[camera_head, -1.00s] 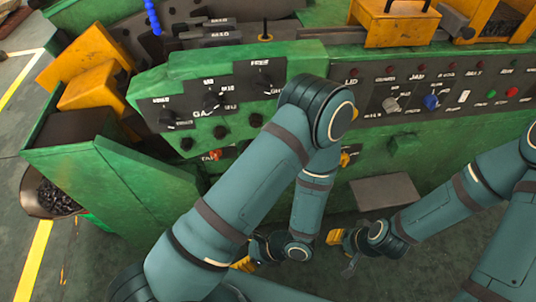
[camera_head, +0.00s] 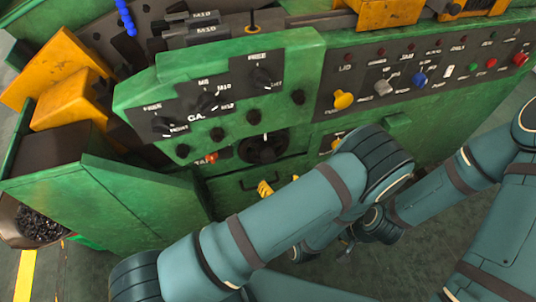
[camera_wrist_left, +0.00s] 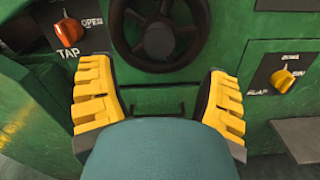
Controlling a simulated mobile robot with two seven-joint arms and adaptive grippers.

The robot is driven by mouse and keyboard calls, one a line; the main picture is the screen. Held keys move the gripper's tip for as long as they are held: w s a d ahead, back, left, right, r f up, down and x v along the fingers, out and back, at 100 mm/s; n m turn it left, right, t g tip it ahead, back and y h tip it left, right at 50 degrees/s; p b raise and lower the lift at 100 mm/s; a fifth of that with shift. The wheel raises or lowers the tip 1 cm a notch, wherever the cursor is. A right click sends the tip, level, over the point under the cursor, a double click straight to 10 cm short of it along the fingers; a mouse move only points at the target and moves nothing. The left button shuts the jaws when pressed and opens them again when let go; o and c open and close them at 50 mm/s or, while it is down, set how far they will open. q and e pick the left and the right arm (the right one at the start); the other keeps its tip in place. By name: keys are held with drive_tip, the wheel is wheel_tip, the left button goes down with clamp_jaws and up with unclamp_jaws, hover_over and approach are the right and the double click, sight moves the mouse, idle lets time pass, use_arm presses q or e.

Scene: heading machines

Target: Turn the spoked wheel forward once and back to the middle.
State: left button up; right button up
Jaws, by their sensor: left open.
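The spoked wheel (camera_head: 263,149) is dark and sits on the front of the green machine, below the black knobs. In the left wrist view the wheel (camera_wrist_left: 160,34) is at the top centre, with its hub and spokes showing and its upper rim cut off by the frame. My left gripper (camera_wrist_left: 160,98) is open, with its yellow-padded fingers apart below the wheel and not touching it. In the head view its yellow fingers (camera_head: 279,186) show just below the wheel, partly hidden behind my left arm. My right gripper (camera_head: 348,240) is low, largely hidden behind arm links; its jaws are unclear.
A red TAP knob (camera_wrist_left: 68,32) is left of the wheel and a yellow knob (camera_wrist_left: 284,78) is right of it. A black handle (camera_head: 250,183) lies just under the wheel. A yellow mushroom button (camera_head: 343,100) and switches line the panel.

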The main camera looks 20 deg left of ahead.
sight(269, 159)
use_arm(q)
drive_tip(key=x, duration=0.9)
drive_tip(key=shift+w+a, duration=0.25)
drive_tip(key=shift+a, duration=0.05)
